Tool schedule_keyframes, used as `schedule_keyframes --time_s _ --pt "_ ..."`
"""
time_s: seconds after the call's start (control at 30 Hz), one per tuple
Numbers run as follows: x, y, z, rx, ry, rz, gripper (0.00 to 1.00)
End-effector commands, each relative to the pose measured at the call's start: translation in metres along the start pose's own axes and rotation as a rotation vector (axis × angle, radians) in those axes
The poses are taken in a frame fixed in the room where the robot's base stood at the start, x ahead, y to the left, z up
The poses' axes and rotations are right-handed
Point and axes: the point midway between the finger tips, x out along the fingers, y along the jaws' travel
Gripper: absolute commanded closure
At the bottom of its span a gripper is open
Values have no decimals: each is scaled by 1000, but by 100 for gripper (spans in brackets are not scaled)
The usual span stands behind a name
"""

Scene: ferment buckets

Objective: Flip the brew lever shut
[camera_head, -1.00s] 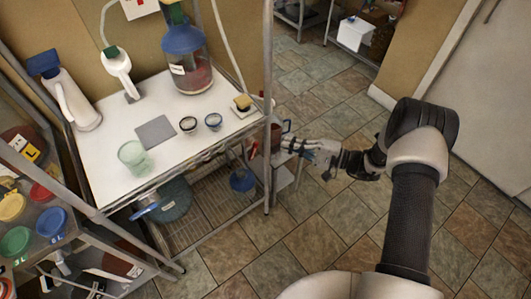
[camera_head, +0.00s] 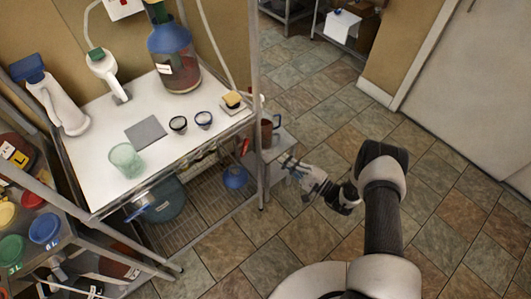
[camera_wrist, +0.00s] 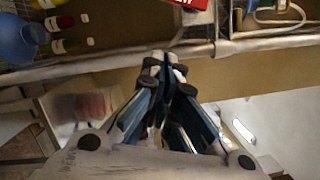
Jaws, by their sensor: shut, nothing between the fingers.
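No part is clearly recognizable as the brew lever. A small red handle-like piece (camera_head: 245,147) shows at the right end of the rack in the head view, and I cannot tell whether it is the lever or how it is set. A brown-red vessel (camera_head: 267,130) stands just right of the rack post on a small pale stand (camera_head: 277,148). My gripper (camera_head: 286,161) is below and right of that vessel, apparently apart from it. In the wrist view my gripper (camera_wrist: 163,62) is shut and empty, its fingertips together.
The white-topped rack (camera_head: 85,180) holds a large blue-topped jug (camera_head: 173,55), a green cup (camera_head: 126,160) and small bowls. A rack post (camera_head: 258,90) stands close left of my gripper. Tiled floor (camera_head: 330,240) is open to the right. The wrist view shows bottles (camera_wrist: 66,22) beyond a rail.

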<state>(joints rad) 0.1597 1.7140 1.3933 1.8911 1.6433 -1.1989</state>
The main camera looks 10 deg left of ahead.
Motion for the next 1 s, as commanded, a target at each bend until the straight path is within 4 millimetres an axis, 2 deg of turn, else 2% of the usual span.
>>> schedule_keyframes --time_s 0.17,0.5,0.73,1.0 --pt "26 2 1 -1 -6 2 100" --pt "98 2 2 -2 -6 1 100" --pt "105 0 31 1 -3 1 100" --pt "106 0 40 1 -1 1 100"
